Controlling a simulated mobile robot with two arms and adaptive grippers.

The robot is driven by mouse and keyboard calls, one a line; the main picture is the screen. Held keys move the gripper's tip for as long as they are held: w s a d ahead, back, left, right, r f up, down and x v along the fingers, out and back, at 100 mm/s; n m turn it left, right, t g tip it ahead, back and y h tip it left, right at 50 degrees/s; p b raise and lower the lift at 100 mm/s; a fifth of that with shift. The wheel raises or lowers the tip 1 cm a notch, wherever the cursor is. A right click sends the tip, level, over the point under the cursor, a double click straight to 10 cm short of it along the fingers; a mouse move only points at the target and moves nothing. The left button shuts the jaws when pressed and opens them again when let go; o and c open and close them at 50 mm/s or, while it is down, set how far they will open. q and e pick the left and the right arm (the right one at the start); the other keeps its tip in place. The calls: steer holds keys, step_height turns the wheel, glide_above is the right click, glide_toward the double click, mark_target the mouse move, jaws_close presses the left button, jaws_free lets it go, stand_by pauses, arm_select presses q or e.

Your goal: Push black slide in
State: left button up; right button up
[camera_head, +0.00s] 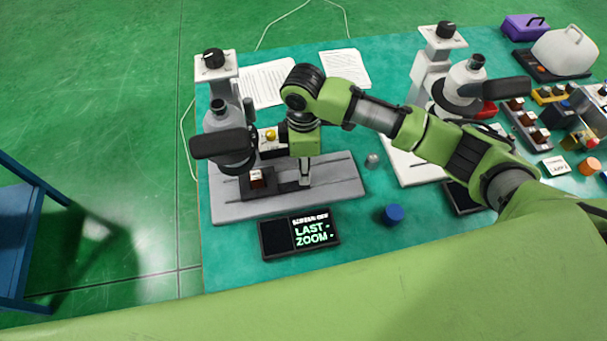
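The black slide (284,187) lies on the grey base plate (343,180) of the left microscope-like device. A small brown block with a pale top (256,179) sits at the slide's left part. My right arm reaches in from the right, and its gripper (304,180) points down at the slide's right end. The fingers look close together, but the arm covers part of them. I cannot tell whether they touch or grip the slide. My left gripper is not in view.
A dark display (299,234) reading "LAST ZOOM" lies in front of the base plate. A blue knob-like cylinder (393,214) stands to its right. A second similar device (430,75) stands further right. Paper sheets (346,68) lie behind. A blue frame (20,235) stands left of the table.

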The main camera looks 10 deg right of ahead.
steer(key=shift+f, duration=2.75)
steer(key=shift+p, duration=0.3)
jaws_close()
